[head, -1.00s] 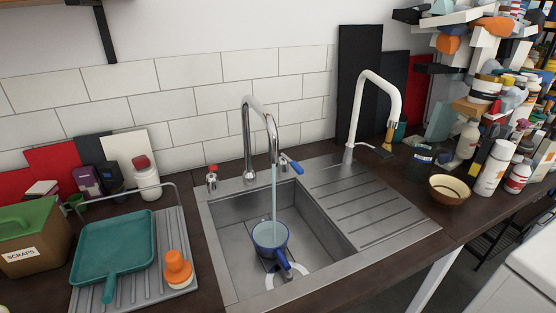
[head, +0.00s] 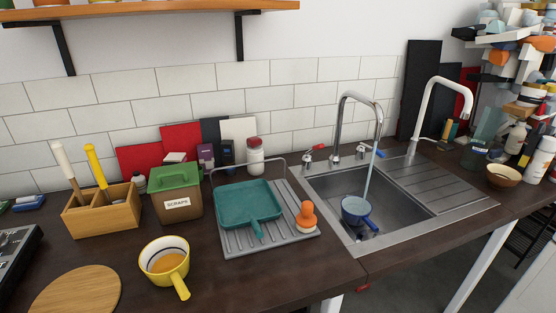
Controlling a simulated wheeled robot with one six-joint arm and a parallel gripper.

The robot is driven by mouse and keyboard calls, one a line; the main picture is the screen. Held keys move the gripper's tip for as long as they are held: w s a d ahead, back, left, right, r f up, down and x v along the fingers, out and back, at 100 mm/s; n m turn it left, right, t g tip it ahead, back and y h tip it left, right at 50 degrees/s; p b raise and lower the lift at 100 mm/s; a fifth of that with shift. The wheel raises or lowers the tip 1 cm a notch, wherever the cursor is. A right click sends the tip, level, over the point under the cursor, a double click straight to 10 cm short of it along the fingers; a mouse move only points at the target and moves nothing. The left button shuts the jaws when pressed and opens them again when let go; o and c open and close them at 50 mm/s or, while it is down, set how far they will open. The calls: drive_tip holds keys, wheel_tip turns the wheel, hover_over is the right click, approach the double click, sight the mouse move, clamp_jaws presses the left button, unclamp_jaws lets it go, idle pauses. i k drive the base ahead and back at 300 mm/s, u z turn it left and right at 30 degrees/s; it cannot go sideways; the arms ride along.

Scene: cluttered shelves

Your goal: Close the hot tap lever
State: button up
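The hot tap lever (head: 319,147), with a red end, sits on a chrome tap body at the back left of the sink (head: 330,215). Its exact turn is too small to tell. The blue-ended tap lever (head: 377,152) is to the right of the tall chrome spout (head: 342,118). Water (head: 368,175) runs from the spout into a blue pan (head: 356,208) standing in the basin. My gripper is in no view.
A grey drying rack (head: 290,242) with a teal pan (head: 248,205) and an orange-topped item (head: 306,215) stands left of the sink. A scraps box (head: 176,197), a utensil box (head: 103,212) and a yellow pan (head: 165,262) are farther left. A white tap (head: 440,85) stands right.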

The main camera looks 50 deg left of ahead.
sight(321, 146)
drive_tip(key=k, duration=0.6)
drive_tip(key=u, duration=1.6)
drive_tip(key=k, duration=0.4)
drive_tip(key=z, duration=1.25)
drive_tip(key=i, duration=1.45)
drive_tip(key=u, duration=0.9)
drive_tip(key=i, duration=0.8)
drive_tip(key=u, duration=0.8)
